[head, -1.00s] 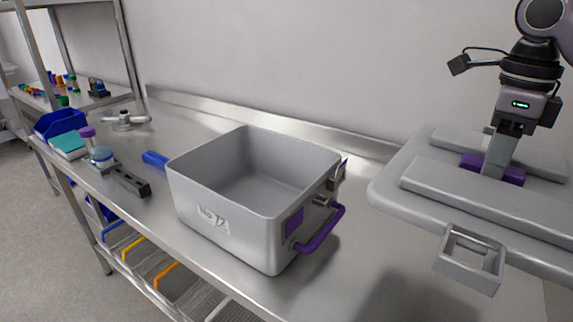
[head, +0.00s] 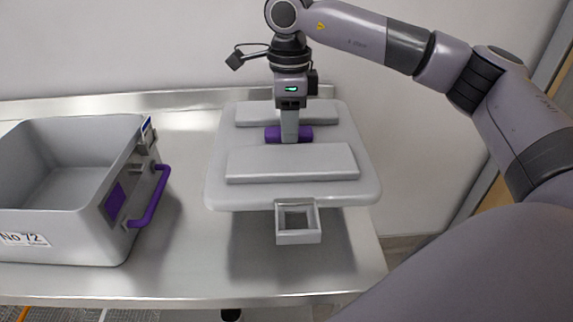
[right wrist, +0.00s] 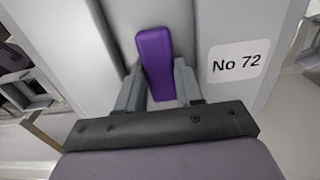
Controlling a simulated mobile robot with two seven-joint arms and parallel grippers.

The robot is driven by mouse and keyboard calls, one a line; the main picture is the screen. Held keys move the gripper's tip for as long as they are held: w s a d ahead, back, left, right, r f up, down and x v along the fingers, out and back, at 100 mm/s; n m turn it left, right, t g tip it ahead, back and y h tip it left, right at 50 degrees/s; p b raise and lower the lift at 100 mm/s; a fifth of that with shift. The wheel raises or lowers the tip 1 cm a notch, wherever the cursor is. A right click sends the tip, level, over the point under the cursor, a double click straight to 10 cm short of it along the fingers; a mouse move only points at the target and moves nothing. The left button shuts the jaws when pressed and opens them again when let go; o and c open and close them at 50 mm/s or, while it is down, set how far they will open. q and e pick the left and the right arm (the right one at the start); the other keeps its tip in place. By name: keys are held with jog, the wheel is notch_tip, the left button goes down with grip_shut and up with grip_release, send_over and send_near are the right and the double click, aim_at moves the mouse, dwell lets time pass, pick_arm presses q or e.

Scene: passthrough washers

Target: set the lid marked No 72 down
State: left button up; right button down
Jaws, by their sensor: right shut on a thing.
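The grey lid (head: 290,195) hangs level from my right gripper (head: 289,138) at the right part of the steel table in the head view. The gripper is shut on the lid's purple handle (head: 302,133). In the right wrist view the purple handle (right wrist: 155,62) shows between the fingers, and a white "No 72" label (right wrist: 236,62) is on the lid (right wrist: 215,20). The lid appears to be above the table, with a shadow below it. The open grey box (head: 75,185), also marked No 72, stands to its left, apart from it. My left gripper is not in view.
A purple bail handle (head: 152,197) sticks out from the box's right side towards the lid. The table's right edge lies just beyond the lid. A wall stands behind.

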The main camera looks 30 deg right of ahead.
notch_tip(320, 180, down, 10)
jog(key=shift+f+p, duration=0.1)
jog(key=shift+p, duration=0.25)
jog(key=shift+f, duration=0.1)
jog(key=shift+f+b, duration=0.35)
jog(key=shift+b, duration=0.05)
jog(key=c, duration=0.7)
grip_release()
jog(key=shift+c, duration=0.2)
jog(key=shift+r+p, duration=0.4)
jog(key=shift+r, duration=0.25)
notch_tip(320, 180, up, 12)
jog(key=shift+f+b, duration=0.25)
jog(key=shift+b, duration=0.35)
